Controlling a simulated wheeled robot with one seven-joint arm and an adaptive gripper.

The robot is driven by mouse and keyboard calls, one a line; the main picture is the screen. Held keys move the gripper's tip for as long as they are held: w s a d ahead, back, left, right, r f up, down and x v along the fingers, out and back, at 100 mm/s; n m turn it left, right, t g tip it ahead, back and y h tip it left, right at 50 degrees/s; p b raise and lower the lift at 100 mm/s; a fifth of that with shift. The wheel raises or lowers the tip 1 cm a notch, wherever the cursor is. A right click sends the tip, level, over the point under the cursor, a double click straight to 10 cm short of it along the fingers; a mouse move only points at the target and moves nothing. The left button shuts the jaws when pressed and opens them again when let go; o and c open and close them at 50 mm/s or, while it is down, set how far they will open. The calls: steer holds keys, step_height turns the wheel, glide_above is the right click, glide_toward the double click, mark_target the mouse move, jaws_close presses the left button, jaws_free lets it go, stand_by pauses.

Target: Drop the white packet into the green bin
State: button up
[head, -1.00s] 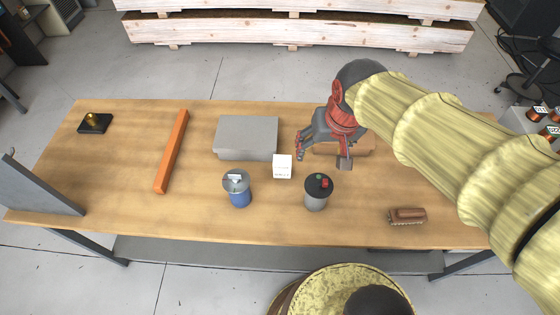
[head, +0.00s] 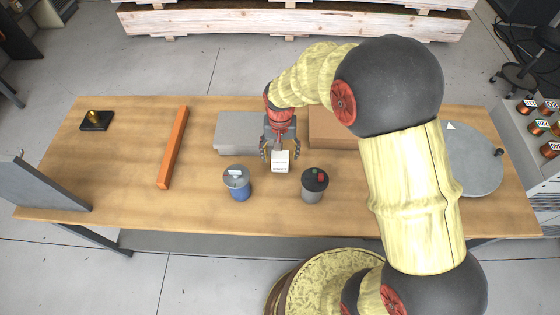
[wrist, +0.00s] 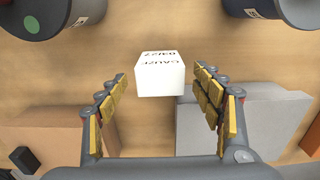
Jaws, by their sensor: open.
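The white packet (head: 280,162), a small box with dark print, stands on the table between two canisters and a grey block. It also shows in the wrist view (wrist: 160,74), with lettering that looks like "GAUZE". My gripper (head: 279,155) is over the packet, pointing down. In the wrist view my gripper (wrist: 160,88) is open, one finger to each side of the packet, with a gap on both sides. I see no green bin in either view.
A blue canister (head: 238,188) and a grey canister (head: 314,188) flank the packet in front. A grey block (head: 233,130) and a brown box (head: 333,128) lie behind. An orange bar (head: 172,148) is at left, a round grey plate (head: 473,160) at right.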

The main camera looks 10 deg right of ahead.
mark_target(280, 162)
step_height(280, 162, down, 6)
steer(key=shift+r+b, duration=0.15)
steer(key=shift+b, duration=0.75)
steer(key=shift+c, duration=1.4)
steer(key=c, duration=1.1)
steer(key=shift+r, duration=0.1)
